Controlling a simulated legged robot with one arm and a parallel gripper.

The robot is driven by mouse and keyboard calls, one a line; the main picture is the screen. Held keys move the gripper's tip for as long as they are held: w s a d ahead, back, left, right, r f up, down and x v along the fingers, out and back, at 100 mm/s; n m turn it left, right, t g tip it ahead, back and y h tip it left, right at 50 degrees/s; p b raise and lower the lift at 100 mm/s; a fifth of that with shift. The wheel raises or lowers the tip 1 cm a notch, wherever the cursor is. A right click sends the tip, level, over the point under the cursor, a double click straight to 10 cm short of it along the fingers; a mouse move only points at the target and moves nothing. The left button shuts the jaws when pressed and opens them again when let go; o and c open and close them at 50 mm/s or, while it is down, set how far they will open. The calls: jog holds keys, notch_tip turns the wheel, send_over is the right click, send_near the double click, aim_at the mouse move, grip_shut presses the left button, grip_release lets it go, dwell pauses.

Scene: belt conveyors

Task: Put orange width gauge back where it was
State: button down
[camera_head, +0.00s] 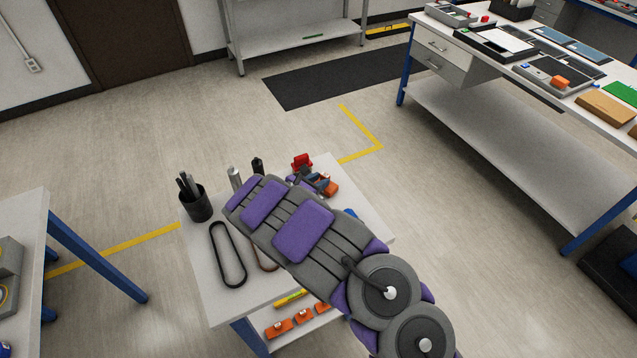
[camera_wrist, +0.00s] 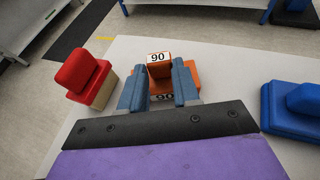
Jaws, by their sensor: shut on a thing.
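The orange width gauge (camera_wrist: 184,78), with a white "90" label on its upright part, sits between the blue fingers of my gripper (camera_wrist: 160,86) in the wrist view. My gripper is shut on it. In the head view the gauge (camera_head: 331,189) shows as a small orange patch beside my gripper (camera_head: 314,181), at the far right part of the small white table. The fingers and wrist hide part of it. I cannot tell whether its base touches the tabletop.
A red block piece (camera_wrist: 86,74) stands left of the gauge and a blue one (camera_wrist: 298,108) right. The white table (camera_head: 205,270) also bears a black pen cup (camera_head: 197,204) and a black belt loop (camera_head: 228,254). Several orange pieces (camera_head: 278,328) lie on its lower shelf.

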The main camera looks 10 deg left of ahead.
jog(key=shift+a, duration=0.25)
jog(key=shift+d+f, duration=0.15)
jog(key=shift+d, duration=0.05)
jog(key=c, duration=0.8)
grip_release()
jog(key=shift+d, duration=0.2)
jog(key=shift+a, duration=0.1)
jog(key=shift+a, duration=0.1)
